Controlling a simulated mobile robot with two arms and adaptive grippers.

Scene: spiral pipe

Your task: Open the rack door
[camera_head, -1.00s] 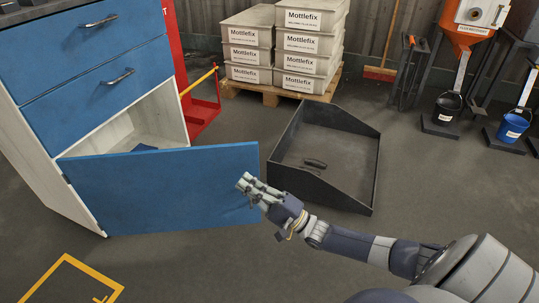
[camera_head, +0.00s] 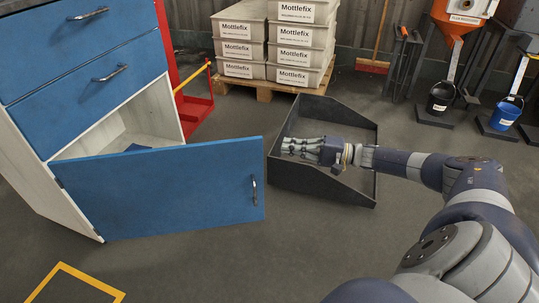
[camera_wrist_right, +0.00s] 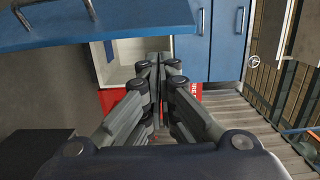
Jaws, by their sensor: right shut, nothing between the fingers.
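The blue rack door (camera_head: 160,192) is hinged on its left side and stands swung out from the cabinet. Its metal handle (camera_head: 254,190) is near the free right edge. The white interior (camera_head: 125,125) shows above the door. My right gripper (camera_head: 284,146) is just right of the door's free edge, apart from the handle, with fingers closed and empty. The right wrist view shows the closed fingers (camera_wrist_right: 160,64) below the blue door (camera_wrist_right: 120,28), with the handle at its upper edge. My left gripper is not in view.
A black open tray (camera_head: 310,180) lies on the floor behind my right gripper. Two blue drawers (camera_head: 95,85) sit above the door. Stacked Mottlefix boxes (camera_head: 270,45) stand on a pallet at the back.

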